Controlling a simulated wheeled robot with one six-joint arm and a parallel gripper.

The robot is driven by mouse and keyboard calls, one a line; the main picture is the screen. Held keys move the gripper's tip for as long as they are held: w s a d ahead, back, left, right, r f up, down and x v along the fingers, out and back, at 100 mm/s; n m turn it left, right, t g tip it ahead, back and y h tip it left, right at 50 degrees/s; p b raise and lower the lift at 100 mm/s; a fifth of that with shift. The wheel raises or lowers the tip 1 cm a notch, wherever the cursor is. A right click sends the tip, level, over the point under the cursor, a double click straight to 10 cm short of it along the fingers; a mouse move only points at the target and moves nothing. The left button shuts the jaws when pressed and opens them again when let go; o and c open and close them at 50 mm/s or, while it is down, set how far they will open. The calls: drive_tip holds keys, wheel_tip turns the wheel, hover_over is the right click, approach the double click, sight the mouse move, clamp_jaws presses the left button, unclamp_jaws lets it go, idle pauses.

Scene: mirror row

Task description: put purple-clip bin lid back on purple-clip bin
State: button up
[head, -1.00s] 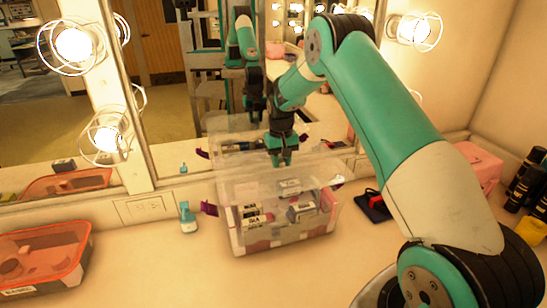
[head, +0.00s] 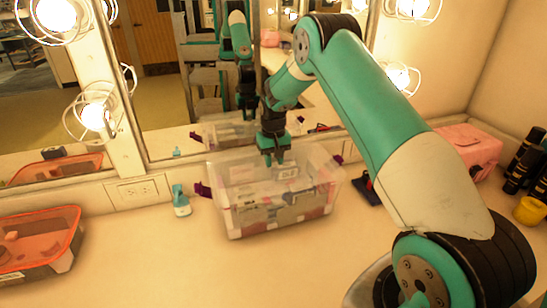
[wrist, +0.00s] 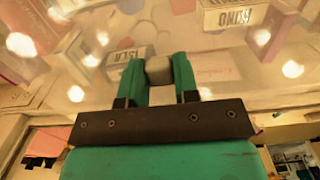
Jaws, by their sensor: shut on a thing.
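The purple-clip bin (head: 285,222) is a clear box on the counter with several packages inside. A purple clip (head: 202,190) sticks out at its left and another (head: 338,160) shows at its right. The clear bin lid (head: 308,162) lies level at the bin's top; whether it sits fully on the rim I cannot tell. My gripper (head: 273,161) points down over the lid, shut on its small grey knob, which shows between the fingers in the wrist view (wrist: 158,69). The packages show through the lid there.
A teal-and-white bottle (head: 181,202) stands left of the bin. An orange-rimmed container (head: 40,245) is at the far left. A dark blue item (head: 369,190), a pink box (head: 468,147) and dark cans (head: 525,165) are right. The mirror is close behind. The front counter is clear.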

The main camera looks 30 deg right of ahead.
drive_tip(key=shift+f, duration=0.55)
drive_tip(key=o, duration=1.1)
drive_tip(key=shift+r, duration=0.1)
drive_tip(key=r+p, duration=0.2)
drive_tip(key=r, duration=2.1)
drive_tip(key=shift+w+r, duration=0.15)
drive_tip(key=shift+w, duration=0.05)
